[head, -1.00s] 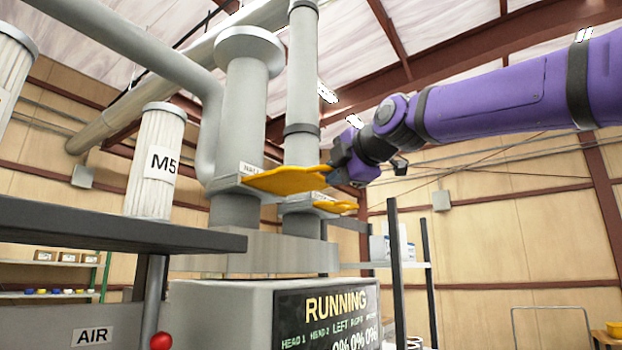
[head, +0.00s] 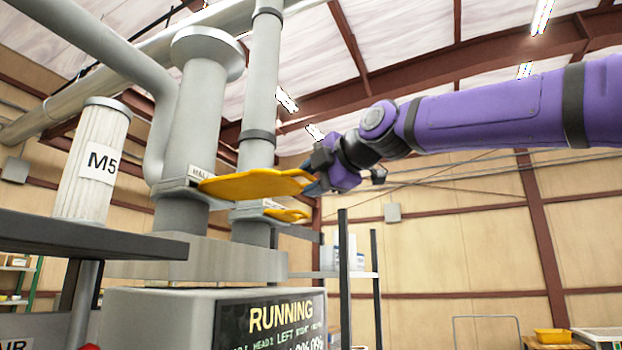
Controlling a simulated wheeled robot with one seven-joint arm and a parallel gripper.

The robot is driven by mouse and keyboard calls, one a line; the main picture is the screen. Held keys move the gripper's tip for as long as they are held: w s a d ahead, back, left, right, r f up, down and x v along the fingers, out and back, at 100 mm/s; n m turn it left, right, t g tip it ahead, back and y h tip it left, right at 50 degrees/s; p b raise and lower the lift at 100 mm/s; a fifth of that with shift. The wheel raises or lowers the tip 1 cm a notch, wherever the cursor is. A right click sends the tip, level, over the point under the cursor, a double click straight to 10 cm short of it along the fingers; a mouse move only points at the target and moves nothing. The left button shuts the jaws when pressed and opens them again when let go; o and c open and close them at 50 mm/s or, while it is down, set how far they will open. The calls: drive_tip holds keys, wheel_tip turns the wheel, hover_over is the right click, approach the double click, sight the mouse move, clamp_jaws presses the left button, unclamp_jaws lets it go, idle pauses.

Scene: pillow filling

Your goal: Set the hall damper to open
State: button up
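The hall damper is a flat yellow slide plate (head: 250,187) sticking out to the right from a grey collar on the front vertical pipe (head: 197,110). A small white label (head: 200,173), seemingly reading HALL, sits on that collar. My gripper (head: 314,182) is at the plate's right end and appears closed on it; the fingertips are small and partly hidden. A second, shorter yellow plate (head: 287,214) sticks out of the rear pipe's collar, lower and behind, apart from my gripper.
A grey machine with a RUNNING display (head: 275,322) stands below the pipes. A shelf rack with dark posts (head: 343,270) stands behind, below my arm. Open room lies to the right.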

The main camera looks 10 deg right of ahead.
drive_tip(key=v, duration=1)
drive_tip(key=shift+s+d, duration=0.25)
drive_tip(key=shift+s, duration=0.1)
drive_tip(key=s+d+f+m+g+h, duration=0.2)
drive_tip(key=s+f+m, duration=0.3)
drive_tip(key=f, duration=0.9)
drive_tip(key=s+d+f+m+g+h, duration=0.3)
drive_tip(key=s+d+f+m, duration=0.2)
drive_tip(key=f+m, duration=0.6)
drive_tip(key=s+d+f+m+g+h, duration=0.2)
drive_tip(key=f+m, duration=0.6)
drive_tip(key=f, duration=1.1)
drive_tip(key=s+d+g, duration=0.1)
drive_tip(key=s+d, duration=0.1)
drive_tip(key=s, duration=0.1)
drive_tip(key=shift+m+g+h, duration=0.3)
drive_tip(key=shift+m, duration=0.1)
drive_tip(key=shift+s+d, duration=0.1)
drive_tip(key=shift+d, duration=0.05)
